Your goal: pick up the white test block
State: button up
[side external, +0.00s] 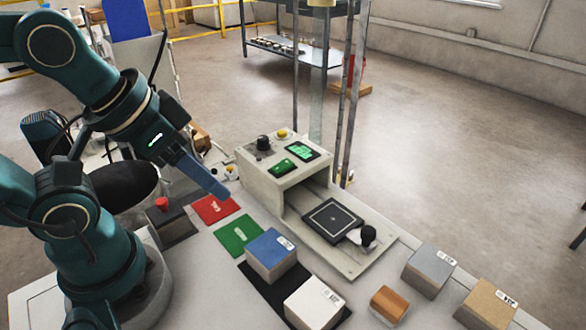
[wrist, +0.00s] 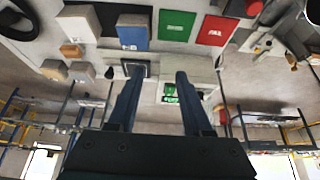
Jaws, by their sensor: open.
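The white test block (side external: 311,304) sits at the front of the bench, on or beside the dark mat, and its lower edge is near the picture's bottom. It also shows in the wrist view (wrist: 79,22) at the upper left. My gripper (side external: 222,191) hangs above the bench near the red square, well to the left of and behind the white block. In the wrist view its two fingers (wrist: 158,72) stand apart with nothing held between them. The blue block (side external: 271,255) stands between my gripper and the white block.
A cream tester (side external: 262,172) with a dark plate (side external: 332,217) and black knob stands behind the blocks. Red (side external: 213,208) and green (side external: 237,235) squares lie at left, near a red button (side external: 162,204). Orange (side external: 389,305), grey (side external: 428,271) and tan (side external: 486,304) blocks are at right.

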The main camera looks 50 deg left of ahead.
jog(key=shift+o, duration=0.3)
jog(key=o, duration=0.7)
jog(key=shift+o, duration=0.2)
